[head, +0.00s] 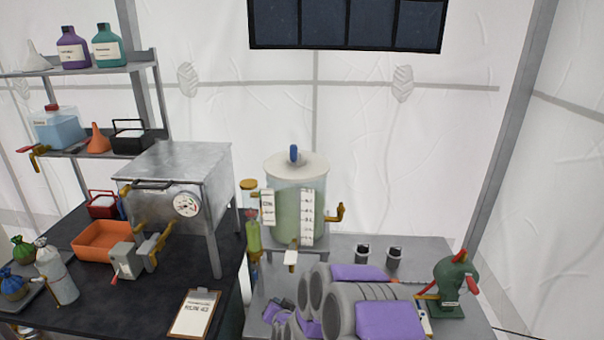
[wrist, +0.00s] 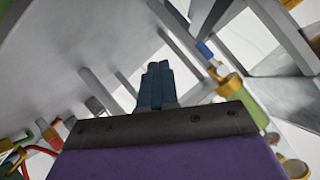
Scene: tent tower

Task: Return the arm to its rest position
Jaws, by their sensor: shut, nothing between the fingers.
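In the wrist view the dark blue fingers of my gripper (wrist: 157,72) are together, with nothing between them. The dark plate and purple body of my wrist show below them. In the head view my grey and purple arm (head: 390,318) is folded low at the bottom centre and right, in front of the grey table. My fingertips cannot be made out clearly in the head view. The arm hides part of the table top.
A clear tank (head: 287,225) with green liquid stands behind my arm. A green hand pump (head: 455,285) is close on the right. Two small black cups (head: 378,256) stand behind. A metal box (head: 180,170), orange tray (head: 104,240) and clipboard (head: 195,314) are left.

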